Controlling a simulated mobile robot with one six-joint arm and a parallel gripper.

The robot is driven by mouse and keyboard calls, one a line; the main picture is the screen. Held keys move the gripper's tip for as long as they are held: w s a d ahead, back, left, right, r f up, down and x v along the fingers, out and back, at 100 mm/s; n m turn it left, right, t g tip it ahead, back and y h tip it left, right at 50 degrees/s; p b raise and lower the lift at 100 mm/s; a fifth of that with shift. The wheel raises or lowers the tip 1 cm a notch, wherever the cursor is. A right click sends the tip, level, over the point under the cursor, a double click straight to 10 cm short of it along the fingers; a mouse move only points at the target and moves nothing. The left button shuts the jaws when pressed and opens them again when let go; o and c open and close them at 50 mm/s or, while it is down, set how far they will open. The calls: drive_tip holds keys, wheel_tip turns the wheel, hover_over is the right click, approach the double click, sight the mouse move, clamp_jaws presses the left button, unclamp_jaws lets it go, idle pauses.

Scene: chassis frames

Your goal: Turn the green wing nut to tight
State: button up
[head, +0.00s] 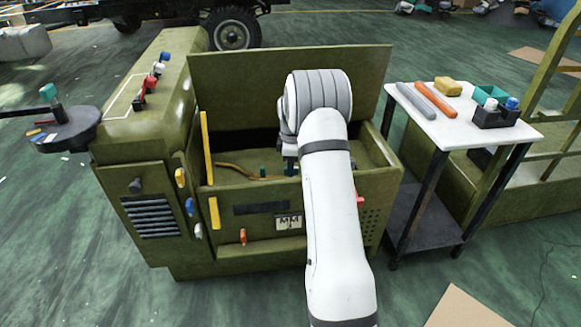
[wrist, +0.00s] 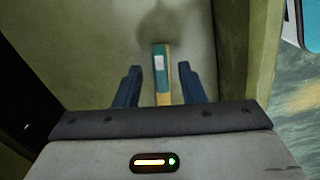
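In the wrist view, a narrow teal-green piece (wrist: 160,62) with a white patch and a yellow lower part stands between my gripper's fingers. It may be the green wing nut, but I cannot be sure. My gripper (wrist: 158,74) has its two dark blue fingers apart, with a visible gap on each side of the piece. In the head view my arm reaches into the open bay of the olive chassis (head: 142,181). The gripper there is small and mostly hidden behind my arm. A small dark green part (head: 264,171) shows to its left in the bay.
The bay has a raised back panel (head: 225,85) and a front wall close to my arm. A yellow bar (head: 207,147) stands at its left. A white-topped side table (head: 440,128) with tools stands at the right. Green floor is open in front on the left.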

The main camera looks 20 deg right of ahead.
drive_tip(key=shift+c, duration=0.2)
clamp_jaws()
drive_tip(key=shift+a, duration=0.1)
